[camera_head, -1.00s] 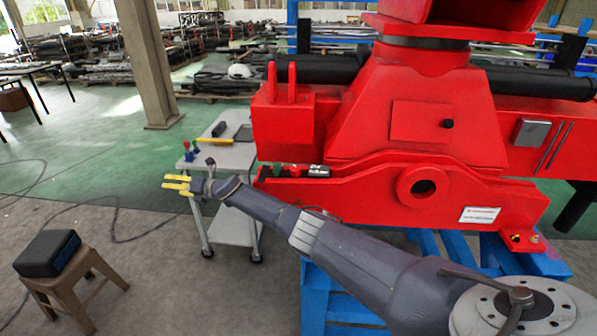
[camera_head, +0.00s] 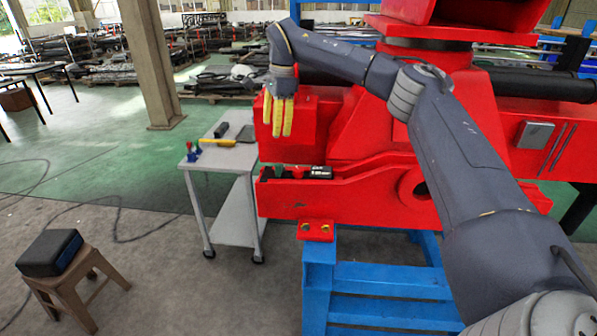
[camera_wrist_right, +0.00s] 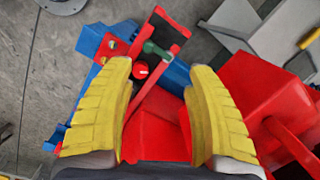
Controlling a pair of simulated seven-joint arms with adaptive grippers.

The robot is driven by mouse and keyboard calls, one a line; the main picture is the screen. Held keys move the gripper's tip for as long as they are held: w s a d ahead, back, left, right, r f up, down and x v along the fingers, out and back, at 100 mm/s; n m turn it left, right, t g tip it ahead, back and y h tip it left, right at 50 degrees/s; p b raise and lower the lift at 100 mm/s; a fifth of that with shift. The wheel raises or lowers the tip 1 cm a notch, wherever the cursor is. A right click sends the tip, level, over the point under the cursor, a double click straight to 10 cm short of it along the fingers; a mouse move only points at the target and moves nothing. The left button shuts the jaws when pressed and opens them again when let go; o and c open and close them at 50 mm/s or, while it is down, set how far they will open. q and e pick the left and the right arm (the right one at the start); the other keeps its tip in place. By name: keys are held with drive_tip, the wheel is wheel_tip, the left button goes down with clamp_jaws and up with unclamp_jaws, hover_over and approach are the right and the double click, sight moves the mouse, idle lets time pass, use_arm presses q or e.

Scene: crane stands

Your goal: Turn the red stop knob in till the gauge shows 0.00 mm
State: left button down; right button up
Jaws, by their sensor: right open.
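The red stop knob (camera_wrist_right: 140,69), with a white mark on its face, shows between the fingers in the right wrist view, beside a green part (camera_wrist_right: 157,50). A black box with a small display, apparently the gauge (camera_head: 319,172), sits in the red channel in the head view; its reading is too small to tell. My right gripper (camera_head: 276,127) points down above the channel, left of the gauge. Its yellow fingers (camera_wrist_right: 160,75) are spread in the wrist view with nothing between them, apart from the knob. My left gripper is out of view.
The red crane beam (camera_head: 350,202) rests on a blue stand (camera_head: 320,275). A grey cart (camera_head: 205,160) with tools stands at the left. A stool (camera_head: 70,280) carries a black box (camera_head: 50,252).

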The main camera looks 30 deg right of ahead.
drive_tip(key=r+g+h, duration=0.1)
drive_tip(key=r, duration=0.1)
hover_over(297, 169)
wheel_tip(297, 169, down, 18)
drive_tip(key=shift+r, duration=0.2)
idle(0.4)
drive_tip(key=shift+c, duration=0.2)
clamp_jaws()
